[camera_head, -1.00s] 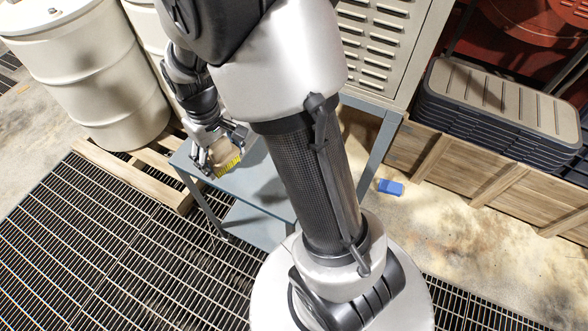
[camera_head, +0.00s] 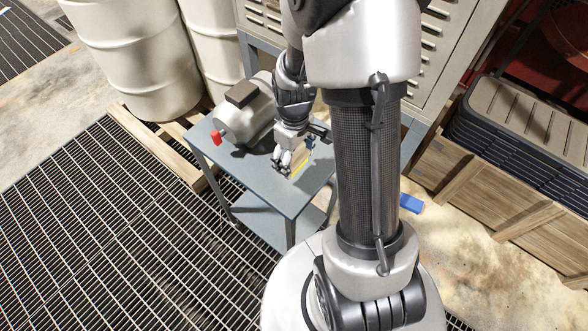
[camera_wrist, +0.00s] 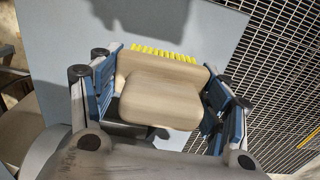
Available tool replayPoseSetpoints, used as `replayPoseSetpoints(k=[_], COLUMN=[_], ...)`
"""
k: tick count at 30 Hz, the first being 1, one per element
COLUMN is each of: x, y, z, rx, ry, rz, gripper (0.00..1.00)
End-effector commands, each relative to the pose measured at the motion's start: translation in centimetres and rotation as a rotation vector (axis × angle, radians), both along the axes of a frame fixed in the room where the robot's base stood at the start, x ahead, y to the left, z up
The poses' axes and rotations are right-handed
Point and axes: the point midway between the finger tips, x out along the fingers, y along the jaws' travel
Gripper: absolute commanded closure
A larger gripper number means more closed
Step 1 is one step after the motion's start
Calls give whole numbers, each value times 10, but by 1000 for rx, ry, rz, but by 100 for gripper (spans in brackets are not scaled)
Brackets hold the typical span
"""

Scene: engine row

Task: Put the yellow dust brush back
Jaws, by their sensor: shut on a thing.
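The dust brush has a pale wooden body (camera_wrist: 160,95) and yellow bristles (camera_wrist: 165,53). In the wrist view it sits between the two blue-padded fingers of my gripper (camera_wrist: 160,98), which is shut on it. I cannot tell whether the brush touches the tabletop.
A grey motor (camera_head: 243,112) with a red part (camera_head: 217,137) stands on the table, left of my gripper. White drums (camera_head: 130,60) stand behind on a pallet. A blue block (camera_head: 411,203) lies on the floor by wooden crates (camera_head: 450,185). The table's front left is clear.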

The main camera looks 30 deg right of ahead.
Motion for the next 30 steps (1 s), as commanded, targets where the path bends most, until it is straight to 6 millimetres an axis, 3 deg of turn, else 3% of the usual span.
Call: replayPoseSetpoints(k=[5, 13, 25, 26, 30], x=[0, 0, 0, 0, 0], y=[0, 0, 0, 0, 0], z=[-12, -50, -54, -53, -53], rx=[0, 1, -1, -1, -1], ry=[0, 1, -1, -1, -1], rz=[0, 0, 0, -1, -1], gripper=[56, 56, 56, 29, 19])
